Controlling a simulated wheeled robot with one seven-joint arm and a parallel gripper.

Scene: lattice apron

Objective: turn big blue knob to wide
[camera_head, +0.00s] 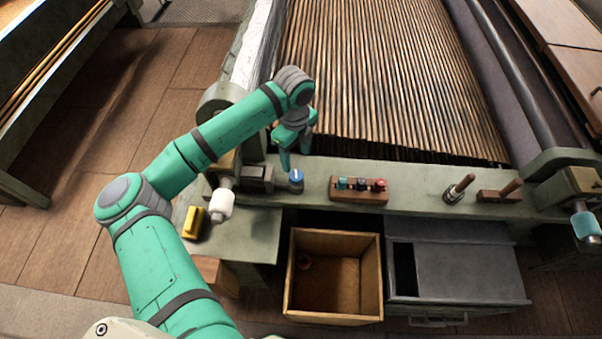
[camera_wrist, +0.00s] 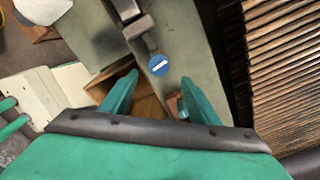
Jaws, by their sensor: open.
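The big blue knob (camera_head: 296,177) stands on the grey-green rail at the front of the slatted bed, left of the button block. It has a blue top with a white pointer line. In the wrist view the knob (camera_wrist: 158,65) shows beyond and between my fingertips, its white line slightly tilted. My gripper (camera_head: 297,150) is above the rail close to the knob. In the wrist view my gripper (camera_wrist: 158,92) is open, its two green fingers apart with nothing between them. I cannot read any "wide" marking.
A wooden block with teal, dark and red buttons (camera_head: 359,187) sits right of the knob. Two wooden-handled levers (camera_head: 460,188) stand further right. A metal bracket (camera_head: 258,178) is close on the knob's left. An open wooden box (camera_head: 333,318) is below the rail.

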